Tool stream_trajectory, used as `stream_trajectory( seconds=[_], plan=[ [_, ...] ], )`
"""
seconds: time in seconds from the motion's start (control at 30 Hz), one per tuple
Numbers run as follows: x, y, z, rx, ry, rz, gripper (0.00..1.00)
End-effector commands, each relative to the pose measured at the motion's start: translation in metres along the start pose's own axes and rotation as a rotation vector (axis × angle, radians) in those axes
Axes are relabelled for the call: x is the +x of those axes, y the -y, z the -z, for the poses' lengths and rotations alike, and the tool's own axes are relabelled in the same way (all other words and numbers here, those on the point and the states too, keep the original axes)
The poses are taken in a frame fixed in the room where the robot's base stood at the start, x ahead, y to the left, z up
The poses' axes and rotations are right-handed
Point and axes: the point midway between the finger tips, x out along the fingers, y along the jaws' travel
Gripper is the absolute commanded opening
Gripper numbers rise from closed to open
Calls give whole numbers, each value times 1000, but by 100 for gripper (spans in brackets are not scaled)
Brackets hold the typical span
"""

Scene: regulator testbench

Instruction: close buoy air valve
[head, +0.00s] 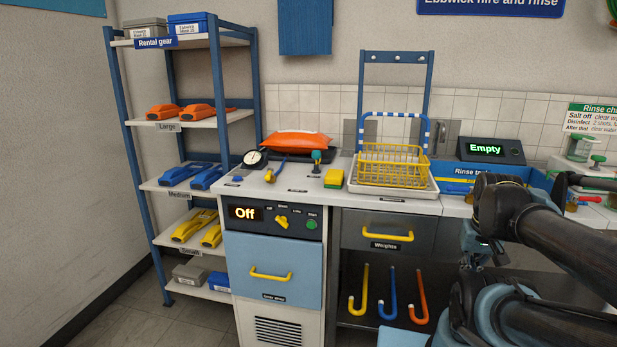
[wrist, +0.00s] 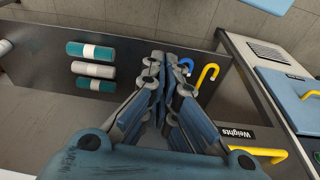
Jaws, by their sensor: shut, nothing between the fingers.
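An orange inflated bag (head: 297,140), which may be the buoy, lies on a dark tray at the back of the counter. A round white-faced gauge (head: 256,157) stands just left of it. In front lie a blue and yellow fitting (head: 273,170) and a small upright piece with a teal top (head: 316,158); I cannot tell which of these, if any, is the air valve. My gripper (wrist: 168,80) is shut and empty in the wrist view, pointing into the open space under the counter, away from the counter top. None of these items shows in the wrist view.
A yellow basket (head: 392,166) and a yellow-green sponge (head: 334,178) sit on the counter. The Weights drawer (head: 388,233) and hanging hooks (head: 419,297) are below. Banded teal rolls (wrist: 90,50) lie under the counter. A shelf rack (head: 188,187) stands left.

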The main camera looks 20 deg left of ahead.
Motion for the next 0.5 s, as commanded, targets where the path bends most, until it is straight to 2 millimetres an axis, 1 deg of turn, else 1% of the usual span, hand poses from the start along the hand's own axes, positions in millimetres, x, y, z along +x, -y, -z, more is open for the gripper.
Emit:
stream_trajectory(
  seconds=[0.07,0.17,0.37,0.5],
  plan=[
    [-4,3,4,-19,-1,5,0],
    [-16,10,18,-67,-2,18,0],
    [-50,36,59,-216,-8,56,0],
    [-73,59,89,-323,-12,84,0]
  ],
)
